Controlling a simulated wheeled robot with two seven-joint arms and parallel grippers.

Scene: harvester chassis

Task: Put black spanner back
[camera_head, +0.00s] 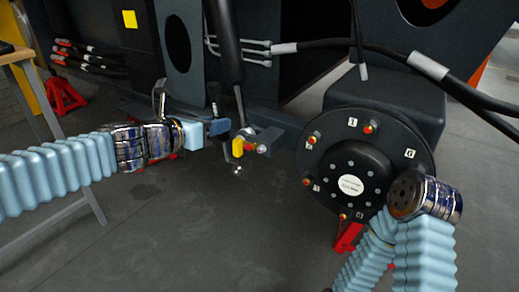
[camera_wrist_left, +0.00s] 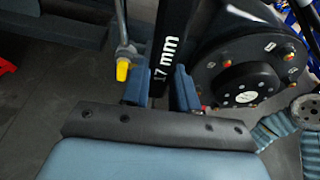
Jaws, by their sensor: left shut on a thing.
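The black spanner (camera_wrist_left: 166,45), marked "17 mm" in white, stands between the blue fingers of my left gripper (camera_wrist_left: 161,88) in the left wrist view. My left gripper is shut on it. In the head view my left gripper (camera_head: 217,128) is left of the yellow-tipped fitting, and the spanner (camera_head: 214,97) shows as a small dark upright shape there. Its upper end runs out of the wrist view and its lower end is hidden by the gripper. My right arm ends at lower right in the head view, but no right gripper fingers show.
A black wheel hub (camera_head: 360,150) with red-tipped studs is at right, beside my right arm. A yellow-tipped fitting (camera_head: 238,148) is close to my left gripper. Thick black hoses (camera_head: 330,43) cross above. A red stand (camera_head: 64,95) is at left. Open floor lies below.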

